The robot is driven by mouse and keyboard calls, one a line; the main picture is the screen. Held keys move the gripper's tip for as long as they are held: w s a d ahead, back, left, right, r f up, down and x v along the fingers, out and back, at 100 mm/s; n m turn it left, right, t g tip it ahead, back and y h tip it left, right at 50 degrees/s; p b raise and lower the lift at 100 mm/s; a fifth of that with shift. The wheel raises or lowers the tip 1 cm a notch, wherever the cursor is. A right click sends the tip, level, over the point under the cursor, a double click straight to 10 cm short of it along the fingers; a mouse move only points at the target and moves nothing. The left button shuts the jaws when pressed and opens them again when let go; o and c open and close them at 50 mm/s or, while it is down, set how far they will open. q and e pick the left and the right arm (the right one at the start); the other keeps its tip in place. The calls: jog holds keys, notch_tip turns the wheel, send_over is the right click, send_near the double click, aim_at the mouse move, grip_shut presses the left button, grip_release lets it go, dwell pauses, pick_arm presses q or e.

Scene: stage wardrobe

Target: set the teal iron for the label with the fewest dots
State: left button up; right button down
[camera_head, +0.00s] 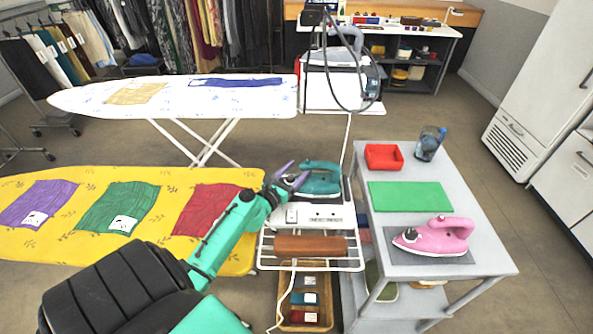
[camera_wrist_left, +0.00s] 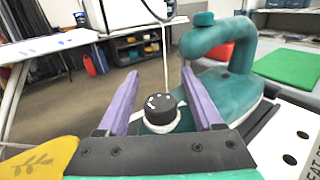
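The teal iron (camera_head: 320,179) rests on the white wire rack's plate, beside the ironing board. In the left wrist view the teal iron (camera_wrist_left: 232,62) shows its handle and, at its near end, a black dial (camera_wrist_left: 160,108) with white marks. My left gripper (camera_head: 287,178) has purple fingers spread at the iron's left end. In the wrist view the fingers (camera_wrist_left: 162,112) stand either side of the dial, with gaps showing. Purple (camera_head: 62,193), green (camera_head: 143,197) and red (camera_head: 190,216) cloths lie on the yellow board; their white labels' dots are too small to count. My right gripper is out of view.
A pink iron (camera_head: 440,236), a green mat (camera_head: 410,196), a red tray (camera_head: 384,154) and a blue jug (camera_head: 430,143) stand on the grey table to the right. A brown roll (camera_head: 310,247) lies at the rack's front. A cord hangs beside the rack.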

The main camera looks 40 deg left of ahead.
aim_at(295, 177)
pick_arm(q)
grip_shut()
jog(key=shift+d+f+m+h+b, duration=0.1)
jog(key=shift+m+h+b, duration=0.4)
jog(key=shift+h, duration=0.2)
jog(key=shift+d+f+m+h+b, duration=0.1)
jog(key=shift+m+h+b, duration=0.35)
jog(key=shift+h, duration=0.25)
jog(key=m+g+h+b, duration=0.1)
jog(key=m+h+b, duration=0.1)
jog(key=h+b, duration=0.1)
jog(key=d+m+g+h+b, duration=0.1)
jog(key=m+g+h+b, duration=0.1)
jog(key=m+h+b, duration=0.1)
jog(key=s+d+m+g+h+b, duration=0.1)
jog(key=m+g+h+b, duration=0.1)
jog(key=m+h+b, duration=0.1)
jog(key=shift+h+b, duration=0.7)
jog(key=shift+h, duration=0.5)
jog(key=shift+s+d+r+m+g+h+b, duration=0.1)
jog(key=shift+s+d+m+g+h+b, duration=0.05)
jog(key=shift+m+g+h+b, duration=0.5)
jog(key=shift+s+d+r+m+g+h+b, duration=0.1)
jog(key=shift+m+g+h+b, duration=0.4)
jog(key=shift+g, duration=0.35)
jog(key=shift+o, duration=0.6)
grip_release()
